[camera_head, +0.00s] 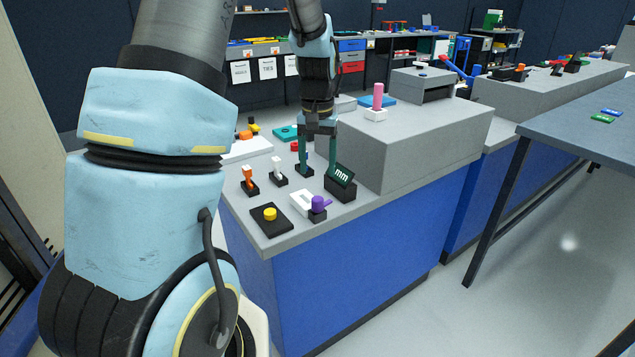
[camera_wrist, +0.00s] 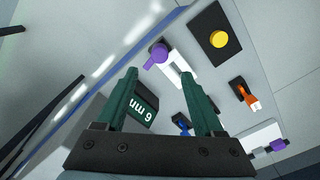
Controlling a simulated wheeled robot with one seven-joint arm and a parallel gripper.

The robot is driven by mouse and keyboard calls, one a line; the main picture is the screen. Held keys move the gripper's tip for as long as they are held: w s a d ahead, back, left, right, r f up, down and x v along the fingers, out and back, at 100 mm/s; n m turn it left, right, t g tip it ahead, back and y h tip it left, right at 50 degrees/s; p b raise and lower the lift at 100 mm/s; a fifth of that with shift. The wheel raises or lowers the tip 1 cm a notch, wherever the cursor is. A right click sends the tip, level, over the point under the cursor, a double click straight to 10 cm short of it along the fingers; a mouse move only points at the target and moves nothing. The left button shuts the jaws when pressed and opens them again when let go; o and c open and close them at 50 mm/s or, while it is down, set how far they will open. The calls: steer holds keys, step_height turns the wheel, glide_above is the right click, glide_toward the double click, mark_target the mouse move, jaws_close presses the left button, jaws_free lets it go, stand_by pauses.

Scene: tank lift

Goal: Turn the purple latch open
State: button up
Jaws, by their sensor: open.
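The purple latch (camera_head: 318,204) sits at the front edge of the grey bench top, on a dark base beside a white plate (camera_head: 302,202). In the wrist view the purple latch (camera_wrist: 156,58) lies beyond my fingertips, with the white plate (camera_wrist: 178,70) next to it. My gripper (camera_head: 318,172) points down above the bench, behind the latch and apart from it. In the wrist view my gripper (camera_wrist: 165,85) has its two green fingers spread with nothing held between them.
A dark "mm" display block (camera_head: 341,184) stands close to my gripper's right. A yellow button (camera_head: 270,214), an orange switch (camera_head: 249,180) and a white switch (camera_head: 278,172) stand to the left. A raised grey block (camera_head: 410,150) bounds the right side.

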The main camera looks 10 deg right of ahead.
mark_target(318, 198)
steer(key=shift+r, duration=0.4)
steer(key=f+b, duration=0.1)
steer(key=b, duration=0.2)
steer(key=shift+d+n, duration=0.1)
steer(key=shift+n, duration=0.3)
steer(key=shift+b, duration=0.95)
steer(key=shift+n, duration=0.8)
step_height(318, 198, down, 10)
steer(key=shift+s+r+b, duration=0.1)
steer(key=shift+b, duration=0.65)
jaws_close()
